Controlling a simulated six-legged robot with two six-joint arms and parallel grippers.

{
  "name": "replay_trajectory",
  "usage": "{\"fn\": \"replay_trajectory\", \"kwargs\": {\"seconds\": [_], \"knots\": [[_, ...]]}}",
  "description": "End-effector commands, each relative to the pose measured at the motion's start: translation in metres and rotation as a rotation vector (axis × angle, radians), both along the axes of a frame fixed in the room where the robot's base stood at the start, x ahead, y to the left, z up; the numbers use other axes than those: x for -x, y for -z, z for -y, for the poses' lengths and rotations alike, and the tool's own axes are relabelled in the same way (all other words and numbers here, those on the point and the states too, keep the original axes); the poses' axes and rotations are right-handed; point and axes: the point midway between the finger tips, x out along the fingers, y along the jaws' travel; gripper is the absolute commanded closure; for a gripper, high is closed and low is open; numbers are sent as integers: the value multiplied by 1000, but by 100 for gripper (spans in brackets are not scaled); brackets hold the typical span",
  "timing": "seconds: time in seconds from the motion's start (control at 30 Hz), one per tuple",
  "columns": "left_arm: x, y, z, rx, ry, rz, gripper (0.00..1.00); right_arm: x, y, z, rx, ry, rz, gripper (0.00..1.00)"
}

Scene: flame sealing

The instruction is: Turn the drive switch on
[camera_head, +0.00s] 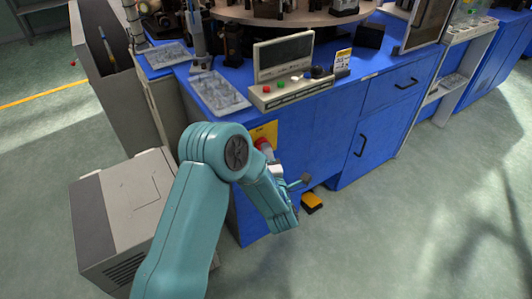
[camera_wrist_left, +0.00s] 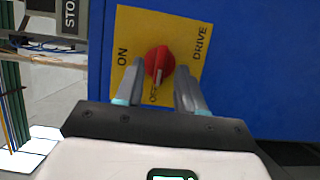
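The drive switch is a red rotary knob (camera_wrist_left: 159,60) on a yellow plate (camera_wrist_left: 128,30) fixed to the blue cabinet side. The plate reads ON, OFF and DRIVE. The knob's pale pointer is turned toward OFF. In the left wrist view my left gripper (camera_wrist_left: 160,67) is open, with one finger on each side of the knob and small gaps visible. Whether either finger touches it I cannot tell. In the head view the red knob (camera_head: 263,145) shows just beyond my left wrist, below the yellow plate's upper part (camera_head: 266,130). My right gripper is out of view.
The blue cabinet (camera_head: 330,130) carries a control box (camera_head: 290,92) with coloured buttons and a screen (camera_head: 284,56). A grey box unit (camera_head: 125,210) stands on the floor at left. A yellow pedal (camera_head: 311,202) lies by the cabinet base. The floor at right is clear.

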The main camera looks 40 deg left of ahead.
Motion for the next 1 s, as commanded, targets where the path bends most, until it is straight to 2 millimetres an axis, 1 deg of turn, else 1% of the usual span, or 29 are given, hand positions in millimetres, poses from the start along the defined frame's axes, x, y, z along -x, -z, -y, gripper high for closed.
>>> {"fn": "replay_trajectory", "kwargs": {"seconds": [0.13,0.4,0.43,0.47,0.5,0.53,0.57,0.83,1.0], "knots": [[-7,0,-8,-1,0,-1,62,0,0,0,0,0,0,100],[-9,0,-9,-1,1,-1,62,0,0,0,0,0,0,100],[-9,0,-9,-1,1,-1,65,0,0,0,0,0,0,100],[-9,0,-9,-1,1,-1,75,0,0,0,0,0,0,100],[-9,0,-9,-1,1,-1,88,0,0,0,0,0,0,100],[-9,0,-9,-1,1,-1,98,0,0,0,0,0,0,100],[-9,0,-9,-1,0,-1,100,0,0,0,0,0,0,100],[-9,0,-9,-4,0,-10,100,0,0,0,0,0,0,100],[-9,-1,-9,-23,-1,-57,100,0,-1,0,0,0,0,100]]}}
